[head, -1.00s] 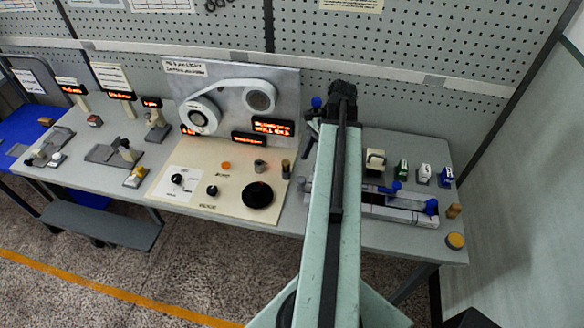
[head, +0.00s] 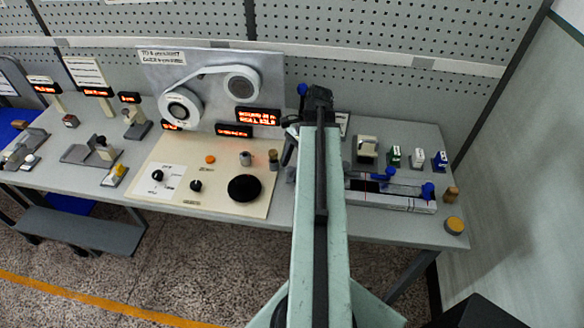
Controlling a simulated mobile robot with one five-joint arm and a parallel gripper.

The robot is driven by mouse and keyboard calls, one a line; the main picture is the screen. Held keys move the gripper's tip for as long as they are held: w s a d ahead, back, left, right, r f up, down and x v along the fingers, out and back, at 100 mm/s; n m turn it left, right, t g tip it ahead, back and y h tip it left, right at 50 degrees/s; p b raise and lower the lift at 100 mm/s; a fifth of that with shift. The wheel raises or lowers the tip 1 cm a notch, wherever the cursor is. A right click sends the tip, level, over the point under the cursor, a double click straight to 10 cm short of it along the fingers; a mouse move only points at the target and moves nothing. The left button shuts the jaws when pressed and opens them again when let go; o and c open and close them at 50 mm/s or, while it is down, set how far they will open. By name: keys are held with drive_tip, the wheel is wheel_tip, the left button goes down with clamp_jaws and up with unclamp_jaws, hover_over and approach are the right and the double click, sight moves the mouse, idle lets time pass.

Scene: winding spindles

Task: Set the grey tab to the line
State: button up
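My arm reaches away over the bench, and my gripper (head: 318,100) is the dark block at its far end, near the back of the bench. Its fingers are hidden, so I cannot tell open from shut or whether it holds anything. I cannot make out a grey tab or its line for certain. Right of my arm lies a long, low slide fixture (head: 392,201) with a pale front bar and blue knobs (head: 428,191). My arm covers its left end.
A cream panel (head: 215,205) with a black disc (head: 245,188) and small knobs lies left of my arm. Behind it stands a plate with two reels (head: 181,107). Small labelled blocks (head: 417,158) stand back right. A round yellow-topped post (head: 454,226) is at the right front corner.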

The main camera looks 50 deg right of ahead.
clamp_jaws()
idle(1.3)
